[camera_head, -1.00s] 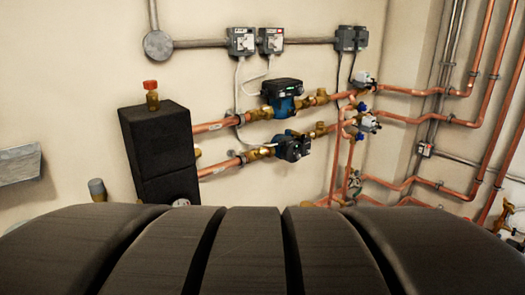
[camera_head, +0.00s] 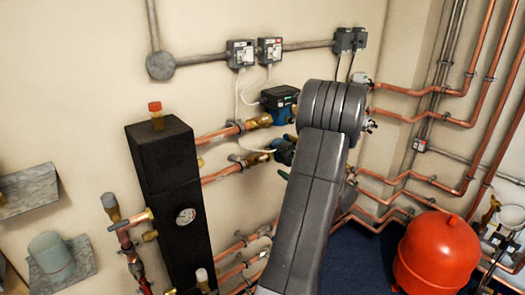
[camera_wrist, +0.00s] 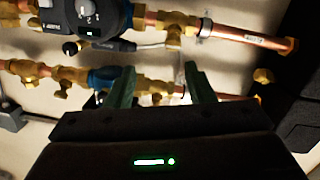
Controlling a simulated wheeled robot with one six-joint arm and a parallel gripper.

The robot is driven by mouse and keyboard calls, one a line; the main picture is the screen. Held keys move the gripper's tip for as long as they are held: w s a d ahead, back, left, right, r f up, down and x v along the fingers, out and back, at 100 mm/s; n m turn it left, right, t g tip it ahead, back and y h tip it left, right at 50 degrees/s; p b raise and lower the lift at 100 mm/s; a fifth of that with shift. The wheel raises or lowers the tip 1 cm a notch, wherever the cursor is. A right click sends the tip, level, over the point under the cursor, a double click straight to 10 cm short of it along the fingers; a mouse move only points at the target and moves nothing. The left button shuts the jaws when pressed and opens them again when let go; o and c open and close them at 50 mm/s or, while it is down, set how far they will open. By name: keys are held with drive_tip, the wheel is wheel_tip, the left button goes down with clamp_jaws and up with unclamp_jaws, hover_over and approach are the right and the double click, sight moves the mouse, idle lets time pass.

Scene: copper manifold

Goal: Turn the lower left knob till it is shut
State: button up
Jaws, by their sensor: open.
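In the head view, brass valves sit on two copper pipes left of two pumps; the lower left brass valve (camera_head: 257,159) is beside the lower pump (camera_head: 284,150), partly hidden by my arm. I cannot make out a knob's turn position. The wrist view seems turned over: a brass valve (camera_wrist: 173,38) sits beside a dark pump with a round dial (camera_wrist: 88,12) at the top. My gripper (camera_wrist: 160,84) is open, with two green fingers apart and nothing seen between them except brass fittings and pipe behind. Contact cannot be told.
A tall black block (camera_head: 170,190) with a gauge stands left of the pumps. A red tank (camera_head: 438,255) stands at lower right. Copper pipes (camera_head: 430,120) line the right wall. Grey boxes (camera_head: 255,50) hang above the pumps.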

sight(263, 158)
drive_tip(key=w+a+y+p, duration=0.1)
drive_tip(key=w+a, duration=0.2)
drive_tip(key=w+a+y+p, duration=0.1)
drive_tip(key=w+a+p, duration=0.1)
drive_tip(key=w+a, duration=0.1)
drive_tip(key=w+a+f+n+y+p, duration=0.1)
drive_tip(key=w+a+p, duration=0.1)
drive_tip(key=w+a, duration=0.1)
drive_tip(key=shift+w+a+g, duration=0.15)
drive_tip(key=shift+a+g, duration=0.1)
drive_tip(key=shift+g, duration=0.15)
drive_tip(key=c, duration=1)
